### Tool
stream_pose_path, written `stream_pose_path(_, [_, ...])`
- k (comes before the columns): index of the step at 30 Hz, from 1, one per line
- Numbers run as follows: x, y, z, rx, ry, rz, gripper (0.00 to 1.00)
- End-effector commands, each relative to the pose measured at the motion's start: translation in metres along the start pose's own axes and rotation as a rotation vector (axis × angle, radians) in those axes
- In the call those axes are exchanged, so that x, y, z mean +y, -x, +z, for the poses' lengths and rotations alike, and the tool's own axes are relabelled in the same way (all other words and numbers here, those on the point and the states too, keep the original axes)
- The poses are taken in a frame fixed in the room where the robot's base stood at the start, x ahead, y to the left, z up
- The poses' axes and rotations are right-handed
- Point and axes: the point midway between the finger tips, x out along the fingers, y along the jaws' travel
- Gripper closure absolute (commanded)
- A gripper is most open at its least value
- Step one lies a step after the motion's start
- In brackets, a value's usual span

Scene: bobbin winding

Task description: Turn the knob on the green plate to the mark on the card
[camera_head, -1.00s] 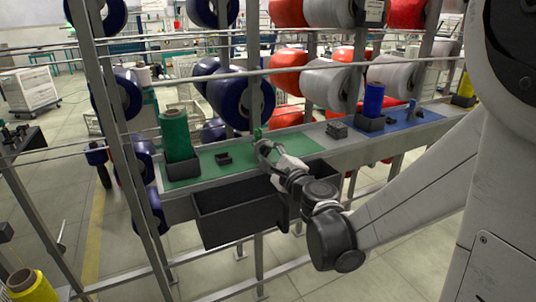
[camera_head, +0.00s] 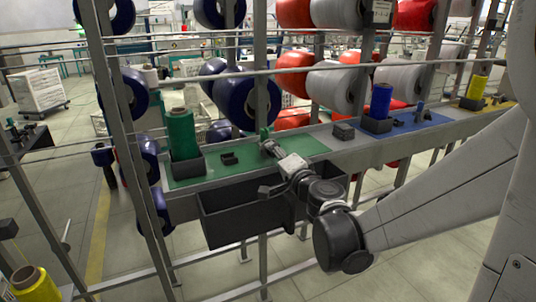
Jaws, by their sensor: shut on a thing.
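The green plate (camera_head: 206,164) lies on the long grey shelf. A small green upright part (camera_head: 264,133), perhaps the knob or its holder, stands at the plate's back edge. My gripper (camera_head: 268,146) reaches over the plate from the front right, its tip at this part. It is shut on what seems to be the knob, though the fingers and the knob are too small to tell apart. I cannot make out a mark. The card cannot be told for sure.
A green bobbin (camera_head: 181,134) stands in a dark holder at the plate's left end. A small dark block (camera_head: 229,159) lies on the plate. A dark bin (camera_head: 225,218) hangs in front, below my wrist. A blue plate (camera_head: 425,121) with a blue bobbin (camera_head: 381,101) is to the right.

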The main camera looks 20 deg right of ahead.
Motion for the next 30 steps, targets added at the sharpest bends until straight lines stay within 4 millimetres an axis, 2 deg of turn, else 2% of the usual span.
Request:
stream_pose_path(12, [0.0002, 0.0004, 0.0001, 0.0, 0.17, 0.0, 1.0])
stream_pose_path(28, [0.0001, 0.0004, 0.0, 0.0, 0.19, 0.0, 1.0])
stream_pose_path(29, [0.0001, 0.0004, 0.0, 0.0, 0.19, 0.0, 0.72])
stream_pose_path(30, [0.0001, 0.0004, 0.0001, 0.0, 0.19, 0.0, 0.68])
